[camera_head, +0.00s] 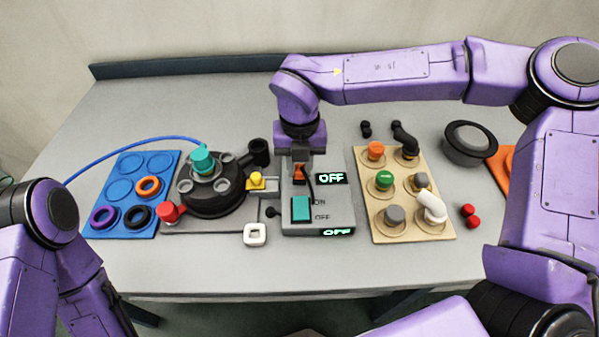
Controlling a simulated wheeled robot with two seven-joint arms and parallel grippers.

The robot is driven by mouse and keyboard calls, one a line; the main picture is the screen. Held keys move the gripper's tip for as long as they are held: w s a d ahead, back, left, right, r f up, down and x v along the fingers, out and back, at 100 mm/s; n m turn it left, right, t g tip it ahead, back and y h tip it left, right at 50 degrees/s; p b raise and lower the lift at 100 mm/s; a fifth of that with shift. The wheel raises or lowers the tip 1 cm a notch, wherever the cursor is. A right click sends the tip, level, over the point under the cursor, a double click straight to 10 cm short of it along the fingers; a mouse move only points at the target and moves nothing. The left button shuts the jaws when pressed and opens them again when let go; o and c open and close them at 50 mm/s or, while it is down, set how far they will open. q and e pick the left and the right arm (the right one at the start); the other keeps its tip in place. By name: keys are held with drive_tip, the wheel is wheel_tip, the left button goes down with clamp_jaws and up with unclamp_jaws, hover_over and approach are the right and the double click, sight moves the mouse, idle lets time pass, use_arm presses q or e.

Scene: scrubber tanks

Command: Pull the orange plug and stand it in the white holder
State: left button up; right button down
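The orange plug (299,175) is on the grey switch box (335,215), directly below my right gripper (299,165). A dark cord runs from near the plug down the box. My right gripper points straight down and its tips are at the plug. They are too small and covered to show whether they grip it. The white holder (247,235), a small square block with a hole, stands on the table left of the box's front and is empty. Of my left arm only links show at the lower left; its gripper is out of view.
A dark round tank (212,205) with teal, red and yellow fittings stands left of the box. Left of it is a blue ring tray (113,178). A beige board (388,232) with several knobs lies right. The table's front strip is clear.

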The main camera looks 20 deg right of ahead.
sight(297, 170)
drive_tip(key=shift+r+p, duration=2.25)
drive_tip(key=shift+r, duration=0.3)
drive_tip(key=shift+s+a+f, duration=0.1)
drive_tip(key=shift+s+a, duration=0.1)
drive_tip(key=shift+a, duration=0.15)
drive_tip(key=s+a+b, duration=0.2)
drive_tip(key=s+a, duration=0.6)
drive_tip(key=a, duration=0.3)
drive_tip(key=shift+a, duration=0.3)
